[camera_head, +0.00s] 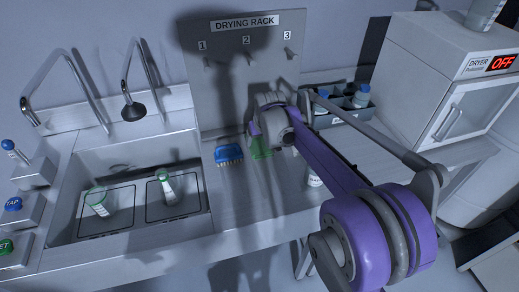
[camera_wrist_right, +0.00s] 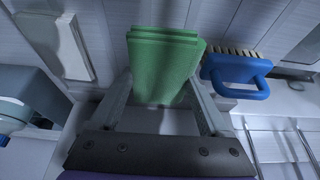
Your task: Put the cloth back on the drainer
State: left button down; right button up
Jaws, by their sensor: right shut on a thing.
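My right gripper (camera_head: 262,136) reaches in from the right, over the counter beside the sink. In the right wrist view, my right gripper (camera_wrist_right: 162,98) is shut on the green cloth (camera_wrist_right: 162,62), a folded block between its fingers. In the head view, the cloth (camera_head: 261,149) shows only partly below the wrist, just right of the blue brush. The pale surface right of the sink, apparently the drainer (camera_head: 235,195), lies below. I cannot tell whether the cloth touches it. My left gripper is not in view.
A blue brush (camera_head: 229,156) lies close left of the cloth. The sink (camera_head: 130,232) holds two glass vessels. The drying rack board (camera_head: 222,82) stands behind. A bottle tray (camera_head: 343,110) and a dryer (camera_head: 455,75) are at right. The drainer's front part is clear.

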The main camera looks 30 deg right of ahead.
aim_at(261, 145)
jog(key=shift+f, duration=1.75)
jog(key=shift+f, duration=0.1)
jog(key=o, duration=1.3)
jog(key=shift+r, duration=0.25)
jog(key=v, duration=1.1)
jog(key=shift+s+r+p, duration=0.2)
jog(key=shift+r+p, duration=0.1)
jog(key=shift+r, duration=0.05)
jog(key=s+a+f+n, duration=0.1)
jog(key=s+a+f, duration=0.3)
jog(key=s, duration=0.4)
jog(key=s+a+f+n, duration=0.1)
jog(key=s+a+f, duration=0.3)
jog(key=s, duration=0.4)
jog(key=s+a+f+t+y, duration=0.1)
jog(key=s+a+f, duration=0.3)
jog(key=s+a, duration=0.2)
jog(key=shift+s+f+n, duration=0.15)
jog(key=shift+s+n, duration=0.25)
jog(key=shift+s, duration=0.65)
